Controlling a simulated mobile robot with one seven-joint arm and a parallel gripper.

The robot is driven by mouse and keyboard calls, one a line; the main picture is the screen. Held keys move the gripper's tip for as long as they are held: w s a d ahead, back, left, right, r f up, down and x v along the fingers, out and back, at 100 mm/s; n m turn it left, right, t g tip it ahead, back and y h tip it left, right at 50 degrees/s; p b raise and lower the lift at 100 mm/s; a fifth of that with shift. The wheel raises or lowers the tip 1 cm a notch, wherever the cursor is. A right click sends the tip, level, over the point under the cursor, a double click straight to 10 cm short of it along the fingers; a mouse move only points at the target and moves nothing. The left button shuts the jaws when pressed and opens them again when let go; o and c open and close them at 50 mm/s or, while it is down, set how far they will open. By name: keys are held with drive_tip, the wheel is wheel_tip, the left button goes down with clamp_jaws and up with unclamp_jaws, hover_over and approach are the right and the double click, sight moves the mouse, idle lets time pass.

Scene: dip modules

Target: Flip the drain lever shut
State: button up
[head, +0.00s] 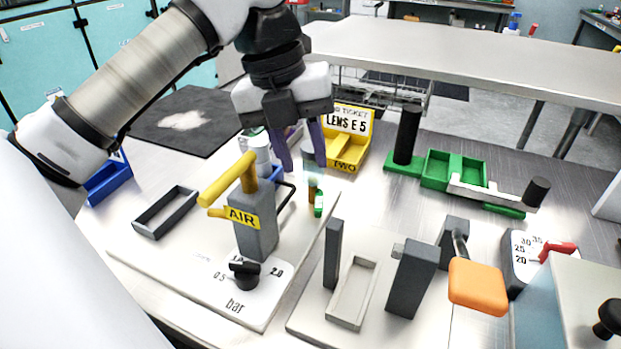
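No lever in the head view carries a readable drain label, so I cannot tell for certain which one it is. A red lever (560,250) lies at the right, beside a dark block with a scale plate (526,258) marked 20 to 35. An orange paddle lever (477,286) sticks out toward the front from a dark grey post. A yellow handle (228,179) tops the grey block tagged AIR. My gripper (302,166) points down with its two purple fingers apart, behind and right of the yellow handle. It appears empty, well left of the red and orange levers.
A white panel (160,263) bears the AIR block and a black knob (245,273). Upright grey blocks (412,278) stand beside a shallow tray. Behind are a yellow ticket bin (348,150) and a green fixture (437,168) with black posts. A pale blue box stands at the right edge.

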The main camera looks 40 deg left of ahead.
drive_tip(key=v, duration=0.6)
drive_tip(key=shift+r, duration=0.2)
drive_tip(key=shift+s, duration=0.1)
